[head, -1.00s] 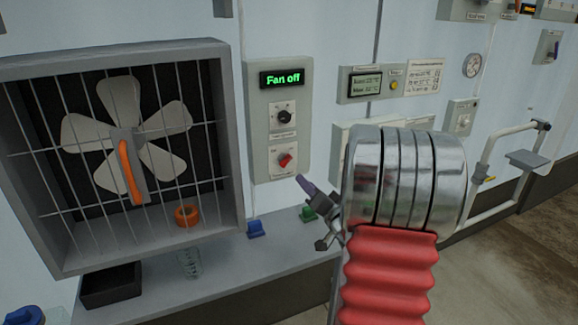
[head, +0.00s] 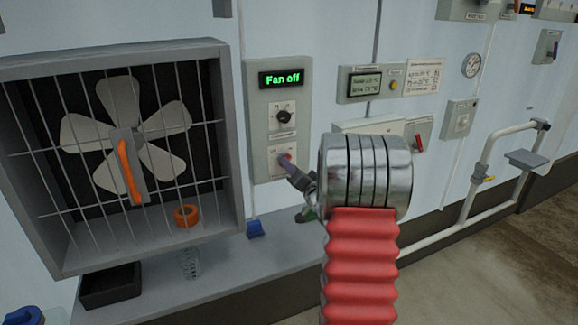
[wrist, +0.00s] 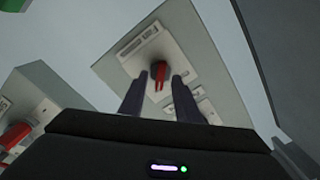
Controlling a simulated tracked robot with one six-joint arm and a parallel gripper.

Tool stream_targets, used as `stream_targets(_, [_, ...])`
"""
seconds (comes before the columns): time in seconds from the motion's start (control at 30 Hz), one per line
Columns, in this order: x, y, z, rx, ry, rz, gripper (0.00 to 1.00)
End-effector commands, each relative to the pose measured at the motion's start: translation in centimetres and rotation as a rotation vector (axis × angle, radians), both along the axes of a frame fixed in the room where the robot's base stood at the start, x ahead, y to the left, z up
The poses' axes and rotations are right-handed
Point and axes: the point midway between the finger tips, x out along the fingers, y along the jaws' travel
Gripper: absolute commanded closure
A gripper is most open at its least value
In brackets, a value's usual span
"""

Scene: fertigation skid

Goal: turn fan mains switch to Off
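The fan mains switch (wrist: 159,74) is a red knob on a white plate at the bottom of the grey fan panel (head: 301,105). In the head view my gripper (head: 287,162) is right in front of the knob and hides most of it. In the wrist view my gripper (wrist: 158,92) is open, with one dark finger on each side of the knob and a gap showing around it. The display (head: 282,78) at the top of the panel reads "Fan off". I cannot tell which marking the knob points to.
Another box with a red switch (head: 418,141) is to the right. A white pipe rail (head: 478,195) runs further right.

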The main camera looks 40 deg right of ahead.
Motion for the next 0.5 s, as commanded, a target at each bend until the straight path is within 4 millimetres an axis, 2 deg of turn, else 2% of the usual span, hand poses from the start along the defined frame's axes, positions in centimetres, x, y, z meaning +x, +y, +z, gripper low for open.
stream_targets(0.2, [1.8,-0.5,0.0,0.0,-0.001,0.001,0.7])
stream_targets(0.5, [2.0,-0.5,0.0,0.0,0.001,0.001,0.7])
